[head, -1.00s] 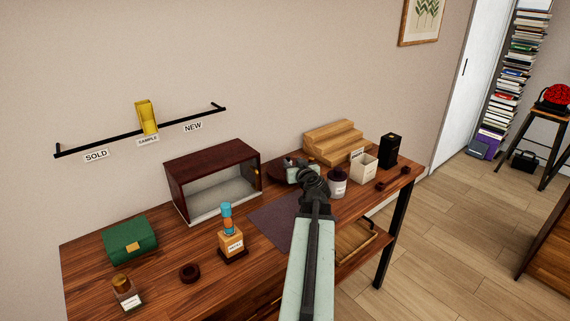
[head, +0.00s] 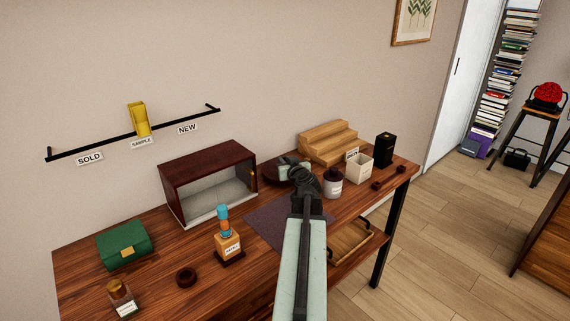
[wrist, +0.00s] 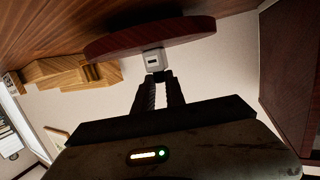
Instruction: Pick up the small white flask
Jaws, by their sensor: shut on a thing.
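The small white flask (wrist: 154,59) shows in the wrist view, with a small dark mark on its front. My gripper (wrist: 157,77) is shut on it by its end, with both fingertips close together there. The flask's other end meets the edge of a round dark red stand (wrist: 150,38); I cannot tell whether they touch. In the head view my gripper (head: 291,170) is beside the round stand (head: 270,170), and my arm hides the flask.
A dark red open cabinet (head: 205,162) stands to the left. Wooden steps (head: 330,143) stand behind. An orange-and-blue bottle (head: 228,243) stands in front.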

